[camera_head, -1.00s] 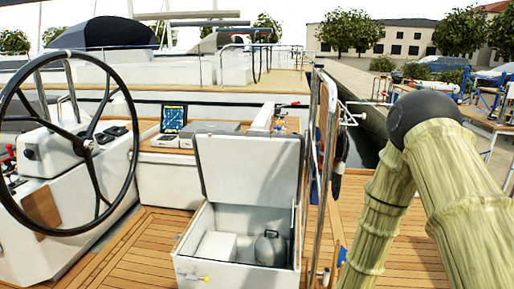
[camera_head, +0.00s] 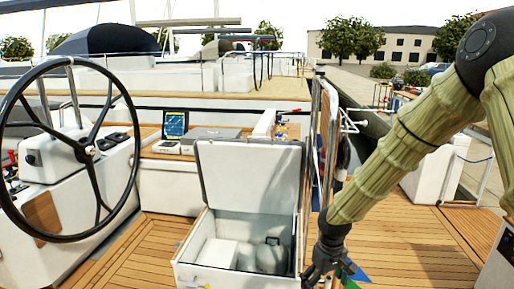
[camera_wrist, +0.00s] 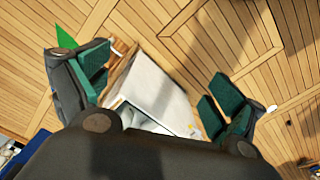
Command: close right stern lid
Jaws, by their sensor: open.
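The right stern lid (camera_head: 248,178) stands raised, nearly upright, at the back of a white locker box (camera_head: 188,250) in the head view. The box is open. Inside it are a white block (camera_head: 217,252) and a grey rounded item (camera_head: 264,258). My gripper (camera_head: 328,275) is just right of the box near its front right corner, apart from the lid as far as I can tell. In the wrist view my gripper (camera_wrist: 152,88) is open, its green-padded fingers spread wide. A white panel (camera_wrist: 155,85) shows between them, farther off; I cannot tell surely which part it is.
A large steering wheel (camera_head: 85,150) and white console stand at the left. Metal rails (camera_head: 328,130) rise right behind the box. A screen (camera_head: 175,123) sits on the ledge behind. Wooden deck (camera_head: 400,245) is free at the right.

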